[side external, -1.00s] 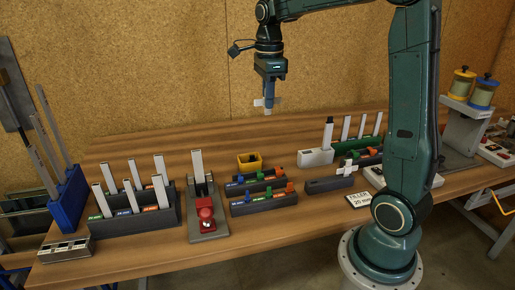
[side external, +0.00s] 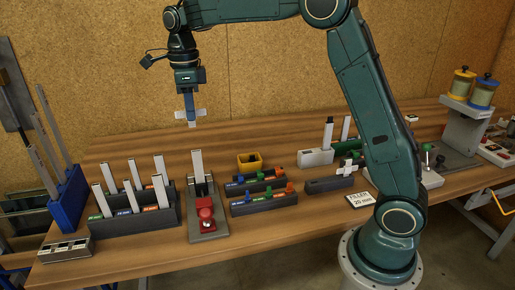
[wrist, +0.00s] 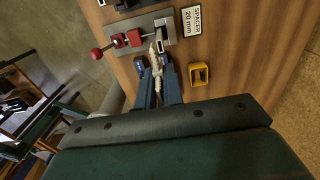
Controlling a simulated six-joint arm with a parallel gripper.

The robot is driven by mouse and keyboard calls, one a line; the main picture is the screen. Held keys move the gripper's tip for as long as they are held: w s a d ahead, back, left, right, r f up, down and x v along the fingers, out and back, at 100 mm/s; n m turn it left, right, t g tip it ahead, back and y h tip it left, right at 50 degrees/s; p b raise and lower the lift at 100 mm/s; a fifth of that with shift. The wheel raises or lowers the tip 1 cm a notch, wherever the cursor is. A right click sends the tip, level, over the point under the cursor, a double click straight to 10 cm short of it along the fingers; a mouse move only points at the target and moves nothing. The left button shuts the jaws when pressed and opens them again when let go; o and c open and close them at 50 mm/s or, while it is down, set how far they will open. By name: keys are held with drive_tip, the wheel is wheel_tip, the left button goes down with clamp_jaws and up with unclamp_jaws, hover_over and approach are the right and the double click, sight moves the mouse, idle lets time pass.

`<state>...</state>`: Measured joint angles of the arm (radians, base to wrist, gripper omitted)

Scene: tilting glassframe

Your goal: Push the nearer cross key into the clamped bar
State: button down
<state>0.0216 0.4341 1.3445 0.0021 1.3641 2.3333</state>
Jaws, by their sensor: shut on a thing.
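My gripper (side external: 190,117) is shut on a white cross key (side external: 201,113) and holds it in the air above and slightly left of the clamped bar. In the wrist view the pale key (wrist: 155,64) shows between my fingers. The clamped bar (side external: 197,165) is a light upright bar standing in a grey fixture (side external: 210,228) with a red clamp (side external: 205,208). The key is apart from the bar in the side view. The red clamp (wrist: 134,38) also shows in the wrist view. A second white cross key (side external: 347,170) stands in a dark holder (side external: 322,185) to the right.
A dark rack (side external: 160,215) with several upright bars stands left of the fixture. A white filler card (side external: 361,200) lies near the front edge. The table behind the fixture is mostly clear.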

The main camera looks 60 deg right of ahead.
drive_tip(key=shift+f, duration=0.2)
drive_tip(key=shift+f, duration=2.7)
drive_tip(key=shift+f, duration=1.85)
idle(0.3)
drive_tip(key=c, duration=1.5)
unclamp_jaws()
drive_tip(key=shift+o, duration=0.2)
drive_tip(key=shift+r, duration=0.15)
wheel_tip(320, 180, up, 12)
drive_tip(key=shift+r, duration=0.75)
drive_tip(key=shift+s, duration=0.1)
